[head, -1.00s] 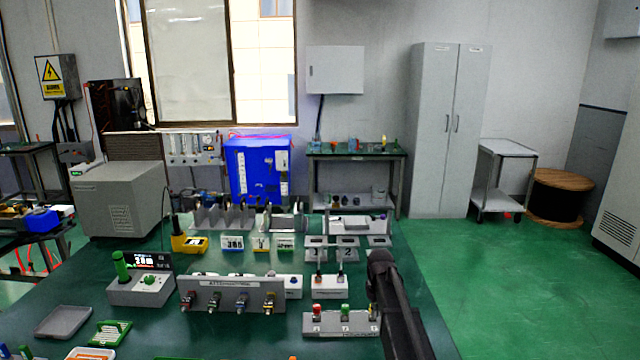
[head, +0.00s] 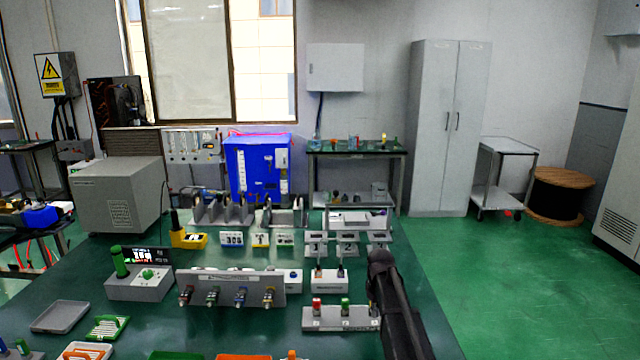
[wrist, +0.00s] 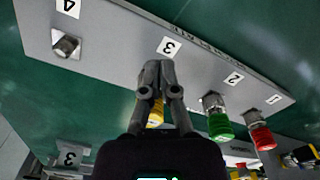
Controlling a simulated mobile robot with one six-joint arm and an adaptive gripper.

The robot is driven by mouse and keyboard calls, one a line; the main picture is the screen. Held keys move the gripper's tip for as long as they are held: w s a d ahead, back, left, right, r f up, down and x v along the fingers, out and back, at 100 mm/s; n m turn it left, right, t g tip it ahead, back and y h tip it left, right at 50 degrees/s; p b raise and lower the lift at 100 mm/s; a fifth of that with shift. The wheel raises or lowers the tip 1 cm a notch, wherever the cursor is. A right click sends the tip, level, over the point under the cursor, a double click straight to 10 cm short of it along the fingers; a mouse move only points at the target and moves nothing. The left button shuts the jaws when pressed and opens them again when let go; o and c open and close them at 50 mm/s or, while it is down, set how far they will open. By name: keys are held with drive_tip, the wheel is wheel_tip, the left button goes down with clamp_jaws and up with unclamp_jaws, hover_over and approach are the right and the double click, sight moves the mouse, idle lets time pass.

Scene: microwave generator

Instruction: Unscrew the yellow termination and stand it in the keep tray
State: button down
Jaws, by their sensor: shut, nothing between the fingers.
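A yellow termination (wrist: 155,114) shows in part between my fingers at position 3 of a grey panel (wrist: 110,40) in the wrist view; my gripper hides most of it. My gripper (wrist: 157,70) is shut, with its fingertips by the "3" label. I cannot tell whether they touch the termination. A green termination (wrist: 220,124) is at 2 and a red one (wrist: 261,134) at 1. Position 4 has a bare metal connector (wrist: 67,45). In the head view my arm covers the panel's (head: 330,324) right end. A shallow grey tray (head: 60,317) lies at left; no readable label marks the keep tray.
A grey block with several coloured-ring connectors (head: 232,290) stands left of the panel. A grey unit with a green handle (head: 140,284) stands further left. A green slotted holder (head: 107,328) and orange-edged trays lie near the front. Bare green table shows between them.

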drive_tip(key=shift+w, duration=0.35)
idle(0.4)
drive_tip(key=shift+w+d, duration=0.45)
drive_tip(key=shift+d, duration=0.3)
idle(1.0)
drive_tip(key=shift+s+d, duration=0.25)
drive_tip(key=shift+d, duration=0.1)
idle(0.5)
wheel_tip(320, 180, up, 6)
drive_tip(key=p, duration=0.6)
drive_tip(key=shift+s+a+r+p, duration=0.25)
drive_tip(key=shift+s+a, duration=0.05)
drive_tip(key=shift+a, duration=0.25)
drive_tip(key=shift+s+a+r+p, duration=0.25)
drive_tip(key=shift+a, duration=0.3)
